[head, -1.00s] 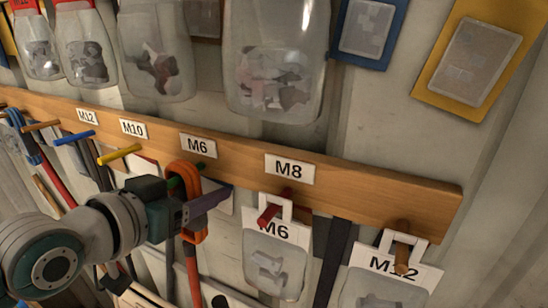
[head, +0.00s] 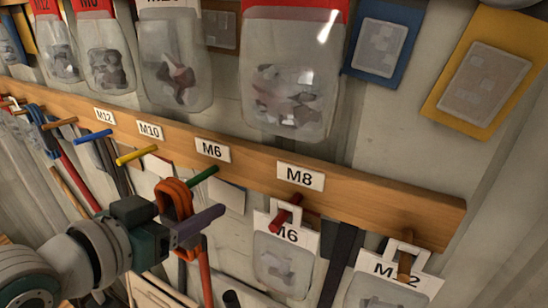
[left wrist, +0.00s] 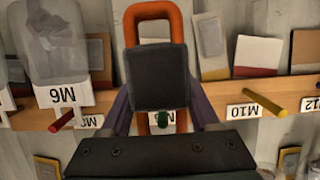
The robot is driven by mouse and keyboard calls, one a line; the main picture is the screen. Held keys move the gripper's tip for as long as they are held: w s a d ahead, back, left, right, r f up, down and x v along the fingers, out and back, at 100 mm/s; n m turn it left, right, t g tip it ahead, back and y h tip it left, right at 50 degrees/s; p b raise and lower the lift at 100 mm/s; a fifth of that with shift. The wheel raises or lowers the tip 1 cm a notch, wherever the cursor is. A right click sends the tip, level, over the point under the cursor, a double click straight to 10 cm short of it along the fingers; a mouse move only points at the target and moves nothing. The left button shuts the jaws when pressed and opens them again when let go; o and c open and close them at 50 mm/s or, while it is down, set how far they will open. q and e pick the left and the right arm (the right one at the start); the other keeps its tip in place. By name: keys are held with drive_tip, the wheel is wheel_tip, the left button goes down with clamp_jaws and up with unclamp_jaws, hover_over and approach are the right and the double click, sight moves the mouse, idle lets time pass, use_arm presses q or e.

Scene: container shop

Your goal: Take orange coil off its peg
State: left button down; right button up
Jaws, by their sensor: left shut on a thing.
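The orange coil (head: 172,197) is a long upright loop, held away from the rail in front of the green peg (head: 203,174). My left gripper (head: 199,226) is shut on the coil, its purple fingers around it. Most of the green peg now shows to the right of the coil; I cannot tell whether its tip is still inside the loop. In the left wrist view the coil (left wrist: 174,24) stands upright behind a dark square block (left wrist: 160,80) between the fingers, with the green peg end (left wrist: 163,119) below the block. My right gripper is not in view.
The wooden rail (head: 385,200) carries a yellow peg (head: 136,155), a blue peg (head: 92,136) and a red peg (head: 286,213) with a hanging M6 bag (head: 283,262). Clear bags (head: 290,85) hang above.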

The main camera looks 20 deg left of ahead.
use_arm(q)
drive_tip(key=shift+s+a+r+p, duration=0.1)
drive_tip(key=shift+s+p, duration=0.45)
drive_tip(key=shift+s, duration=0.75)
drive_tip(key=shift+s+p, duration=0.35)
drive_tip(key=shift+s, duration=0.85)
drive_tip(key=shift+a, duration=0.1)
